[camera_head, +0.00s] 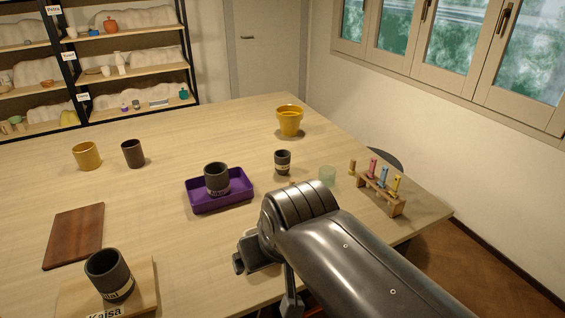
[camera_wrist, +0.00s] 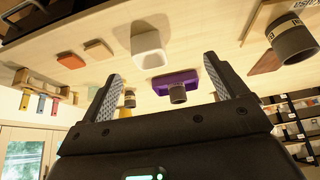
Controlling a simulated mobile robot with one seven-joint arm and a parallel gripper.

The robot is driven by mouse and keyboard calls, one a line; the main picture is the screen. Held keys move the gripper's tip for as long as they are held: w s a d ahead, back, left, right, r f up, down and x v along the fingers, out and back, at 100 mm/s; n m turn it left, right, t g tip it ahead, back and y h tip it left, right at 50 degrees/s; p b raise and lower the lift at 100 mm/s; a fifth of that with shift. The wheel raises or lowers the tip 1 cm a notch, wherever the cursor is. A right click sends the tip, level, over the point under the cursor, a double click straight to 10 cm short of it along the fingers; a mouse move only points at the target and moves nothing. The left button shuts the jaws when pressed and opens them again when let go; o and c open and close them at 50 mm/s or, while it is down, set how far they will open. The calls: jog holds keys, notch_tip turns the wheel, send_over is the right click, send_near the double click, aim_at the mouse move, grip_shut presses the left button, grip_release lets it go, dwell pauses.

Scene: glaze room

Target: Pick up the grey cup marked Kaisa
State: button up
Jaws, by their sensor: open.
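A dark grey cup (camera_head: 108,272) with a pale lettered band stands upright on a light wooden board (camera_head: 142,283) at the front left. The board's front edge reads "Kaisa"; the cup's own band is only partly legible. The cup also shows at the upper right of the wrist view (camera_wrist: 291,44). A second dark grey cup (camera_head: 216,178) with a pale band stands in a purple tray (camera_head: 222,204); its lettering is too small to read. A smaller dark cup (camera_head: 282,161) with a band stands farther right. My gripper (camera_wrist: 162,72) is open and empty, above the table, apart from the cups.
A yellow mug (camera_head: 87,156) and a dark brown cup (camera_head: 133,153) stand at the left, behind a brown board (camera_head: 74,236). A white square vessel (camera_wrist: 149,50) shows in the wrist view.

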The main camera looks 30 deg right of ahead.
jog(key=shift+c, duration=1.3)
jog(key=w+d+r+m+h, duration=0.1)
jog(key=w+d+r, duration=0.1)
jog(key=w, duration=0.4)
jog(key=w+d+r+m, duration=0.1)
jog(key=w+d+r, duration=0.15)
jog(key=w, duration=0.45)
jog(key=m+g+h, duration=0.2)
jog(key=m, duration=0.4)
send_over(282, 161)
notch_tip(282, 161, down, 11)
jog(key=x, duration=0.6)
jog(key=a+x, duration=0.1)
jog(key=x, duration=0.2)
jog(key=shift+s+f, duration=0.1)
jog(key=shift+f, duration=0.1)
